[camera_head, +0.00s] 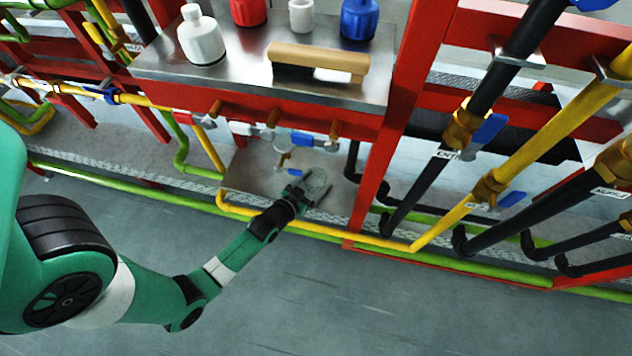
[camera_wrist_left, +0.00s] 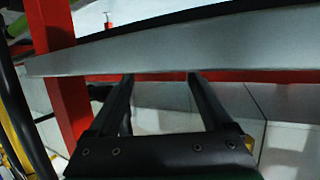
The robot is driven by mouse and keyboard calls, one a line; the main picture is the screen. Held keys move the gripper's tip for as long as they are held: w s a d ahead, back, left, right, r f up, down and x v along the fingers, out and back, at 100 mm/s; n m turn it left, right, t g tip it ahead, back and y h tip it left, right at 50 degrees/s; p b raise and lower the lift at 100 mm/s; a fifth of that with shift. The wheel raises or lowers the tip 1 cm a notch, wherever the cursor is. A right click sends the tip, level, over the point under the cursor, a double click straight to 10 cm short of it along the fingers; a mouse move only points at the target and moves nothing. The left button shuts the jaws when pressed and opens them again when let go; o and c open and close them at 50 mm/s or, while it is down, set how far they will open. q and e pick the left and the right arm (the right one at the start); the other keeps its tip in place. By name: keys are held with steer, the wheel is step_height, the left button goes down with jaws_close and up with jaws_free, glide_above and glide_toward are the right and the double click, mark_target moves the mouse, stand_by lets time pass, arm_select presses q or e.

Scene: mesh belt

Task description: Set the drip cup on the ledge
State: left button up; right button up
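A clear round cup (camera_head: 316,182), faint and see-through, shows at the lower metal ledge (camera_head: 243,176) under the valves in the head view. My left gripper (camera_head: 314,184) is at this cup, with its fingers spread and the cup's outline showing between or just past them. I cannot tell whether they touch it. In the left wrist view the fingers (camera_wrist_left: 160,76) stand apart with no cup visible between them, and a grey metal edge (camera_wrist_left: 170,48) crosses just beyond the tips. My right gripper is not in view.
An upper metal shelf (camera_head: 150,66) holds a white bottle (camera_head: 201,36), a small white cup (camera_head: 301,16), red and blue containers and a wooden-topped block (camera_head: 318,58). Valves with a blue handle (camera_head: 302,139) hang above the ledge. A red post (camera_head: 385,140) and yellow pipe (camera_head: 330,236) lie close by.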

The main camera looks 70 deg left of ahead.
mark_target(309, 187)
arm_select(q)
steer(key=shift+o, duration=0.9)
steer(key=shift+w+a+r, duration=0.15)
steer(key=shift+w+a, duration=0.05)
steer(key=shift+w, duration=0.1)
steer(key=shift+w+a+r, duration=0.1)
steer(key=shift+w+a, duration=0.05)
steer(key=shift+w, duration=0.1)
steer(key=shift+s, duration=0.25)
steer(key=p+v, duration=0.2)
steer(key=v, duration=0.4)
steer(key=shift+p, duration=0.4)
steer(key=v, duration=0.6)
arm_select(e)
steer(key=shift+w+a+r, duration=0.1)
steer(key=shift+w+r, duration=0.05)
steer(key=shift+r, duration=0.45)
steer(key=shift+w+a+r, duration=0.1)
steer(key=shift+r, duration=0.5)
arm_select(q)
steer(key=shift+w, duration=0.1)
